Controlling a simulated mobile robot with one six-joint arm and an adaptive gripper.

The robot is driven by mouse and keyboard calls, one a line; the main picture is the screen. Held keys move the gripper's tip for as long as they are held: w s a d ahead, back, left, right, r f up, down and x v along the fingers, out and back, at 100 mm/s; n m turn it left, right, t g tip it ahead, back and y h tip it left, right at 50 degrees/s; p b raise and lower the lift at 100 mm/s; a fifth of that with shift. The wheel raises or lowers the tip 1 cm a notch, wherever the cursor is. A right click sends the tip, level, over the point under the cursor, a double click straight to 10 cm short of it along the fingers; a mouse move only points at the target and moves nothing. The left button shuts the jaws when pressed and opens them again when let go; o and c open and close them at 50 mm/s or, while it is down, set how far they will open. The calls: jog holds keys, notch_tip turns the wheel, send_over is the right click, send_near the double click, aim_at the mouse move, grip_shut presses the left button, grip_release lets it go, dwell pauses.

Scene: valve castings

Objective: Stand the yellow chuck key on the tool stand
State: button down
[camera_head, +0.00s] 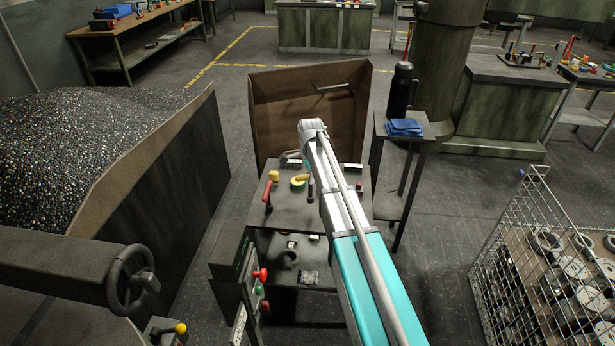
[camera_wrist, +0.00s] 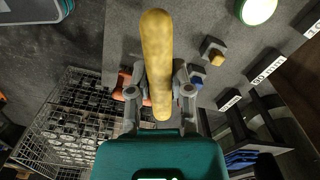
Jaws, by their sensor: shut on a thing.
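The yellow chuck key (camera_wrist: 158,50) shows in the wrist view as a long, worn yellow bar between my fingers. My gripper (camera_wrist: 160,91) is shut on it; the key's far end is hard to make out. The tool stand appears to be the small grey table (camera_head: 288,213) below my arm in the head view. Its grey top (camera_wrist: 120,42) also lies beneath the key in the wrist view, and I cannot tell the gap between them. In the head view my arm hides most of the gripper.
The grey top carries a red-handled tool (camera_head: 267,191), a small yellow-topped block (camera_wrist: 216,57), a blue piece (camera_wrist: 197,81) and a round green-rimmed item (camera_wrist: 259,9). A brown panel (camera_head: 275,110) stands behind. A side stand with blue cloths (camera_head: 405,127) is to the right, a wire crate (camera_head: 500,255) farther right.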

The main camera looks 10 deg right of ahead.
aim_at(310, 196)
jog(key=shift+f+b, duration=2.1)
jog(key=shift+f, duration=0.3)
jog(key=shift+f+b, duration=0.6)
jog(key=shift+c, duration=2.3)
grip_release()
jog(key=shift+r, duration=0.1)
